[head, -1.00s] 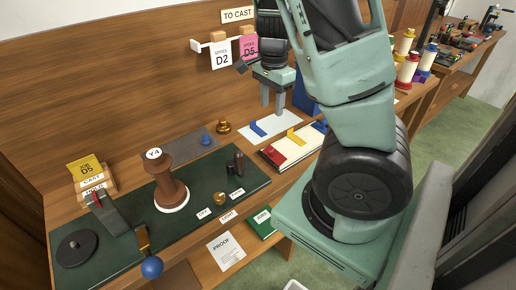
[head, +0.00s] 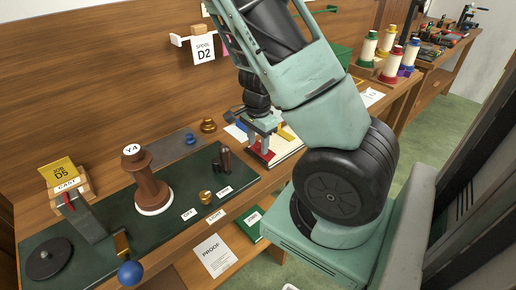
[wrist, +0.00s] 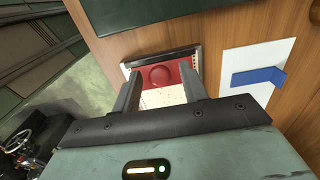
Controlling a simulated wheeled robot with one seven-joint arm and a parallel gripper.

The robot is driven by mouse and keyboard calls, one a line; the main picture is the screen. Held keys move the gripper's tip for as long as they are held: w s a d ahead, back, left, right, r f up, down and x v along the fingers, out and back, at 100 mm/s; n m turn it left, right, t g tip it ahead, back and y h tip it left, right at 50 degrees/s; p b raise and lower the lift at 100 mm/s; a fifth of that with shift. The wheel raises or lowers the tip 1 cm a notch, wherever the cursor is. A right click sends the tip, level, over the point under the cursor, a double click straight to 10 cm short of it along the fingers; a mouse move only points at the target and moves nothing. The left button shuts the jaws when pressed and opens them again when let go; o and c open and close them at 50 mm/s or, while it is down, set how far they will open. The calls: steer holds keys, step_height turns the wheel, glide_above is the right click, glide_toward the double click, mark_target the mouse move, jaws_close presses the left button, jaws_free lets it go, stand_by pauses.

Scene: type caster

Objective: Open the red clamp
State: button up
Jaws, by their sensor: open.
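The red clamp (wrist: 160,76) is a red piece with a round raised knob, at the end of a white tray (wrist: 160,99). In the wrist view it lies between the two fingers of my gripper (wrist: 159,71), which is open. I cannot tell whether the fingers touch it. In the head view my gripper (head: 264,140) is over the near left end of the tray, and the red clamp (head: 261,159) shows just below it, partly hidden by the fingers. The rest of the tray is largely hidden by my arm.
A blue piece (wrist: 258,76) lies on a white sheet beside the tray. Left of it are a green mat (head: 105,222) with a brown spool (head: 149,185), a dark two-post stand (head: 225,160) and brass knobs. A green box (head: 342,53) and colored spools stand at the back right.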

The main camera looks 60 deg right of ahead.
mark_target(257, 155)
steer(key=shift+f, duration=0.5)
steer(key=c, duration=0.9)
steer(key=shift+a, duration=0.15)
steer(key=h+p, duration=0.1)
steer(key=a+h+p, duration=0.1)
steer(key=h, duration=0.1)
steer(key=shift+w+a+r+g+p, duration=0.1)
steer(key=shift+w+a+g+p, duration=0.05)
steer(key=shift+g+p, duration=0.25)
steer(key=h+p, duration=0.2)
steer(key=p, duration=0.1)
steer(key=shift+w+a+g, duration=0.1)
steer(key=shift+a+g, duration=0.2)
steer(key=shift+a+f+h+p, duration=0.1)
steer(key=shift+f+h+p, duration=0.25)
steer(key=shift+h+p, duration=0.2)
steer(key=shift+f, duration=0.15)
